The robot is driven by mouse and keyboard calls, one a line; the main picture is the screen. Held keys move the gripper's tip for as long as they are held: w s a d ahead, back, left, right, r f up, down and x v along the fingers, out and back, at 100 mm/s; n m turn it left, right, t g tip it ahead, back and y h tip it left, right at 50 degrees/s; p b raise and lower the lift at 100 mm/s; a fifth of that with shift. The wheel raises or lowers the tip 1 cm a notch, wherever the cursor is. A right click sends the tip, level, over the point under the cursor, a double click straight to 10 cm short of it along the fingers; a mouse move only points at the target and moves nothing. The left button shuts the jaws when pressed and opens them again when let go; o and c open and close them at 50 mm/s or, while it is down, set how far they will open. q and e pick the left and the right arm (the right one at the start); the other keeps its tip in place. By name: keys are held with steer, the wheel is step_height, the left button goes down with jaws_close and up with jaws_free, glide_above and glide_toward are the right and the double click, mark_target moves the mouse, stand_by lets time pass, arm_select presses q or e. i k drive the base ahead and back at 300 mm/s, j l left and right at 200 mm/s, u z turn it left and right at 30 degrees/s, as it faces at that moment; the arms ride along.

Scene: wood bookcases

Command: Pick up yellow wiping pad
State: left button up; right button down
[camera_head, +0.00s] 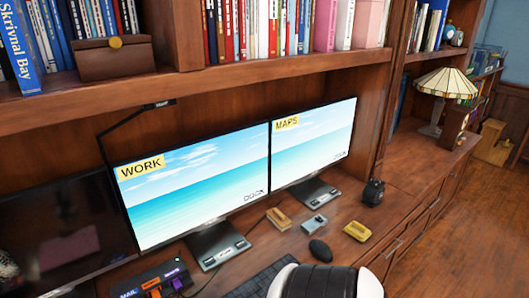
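A small yellow block (357,231), which looks like the yellow wiping pad, lies on the wooden desk right of the black mouse. It is near the desk's front edge, and nothing touches it. Neither gripper shows in the head view. A white and black rounded part at the bottom centre appears to be mine, but its gripper end cannot be seen.
Near the pad are a black mouse (320,250), a small grey-blue device (314,224), a tan wooden item (278,219) and a dark object (373,192). Two monitors (195,185) stand behind. A keyboard (262,282) is in front. A shelf overhangs the desk.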

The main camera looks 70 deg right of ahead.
mark_target(359, 231)
steer(key=z, duration=3.05)
steer(key=u, duration=2.1)
steer(key=z, duration=2.1)
steer(key=i+l, duration=0.25)
steer(key=l, duration=0.15)
steer(key=i+l+u, duration=0.1)
steer(key=i+l, duration=0.2)
steer(key=i+l+u, duration=0.1)
steer(key=i+l, duration=0.15)
steer(key=l, duration=0.25)
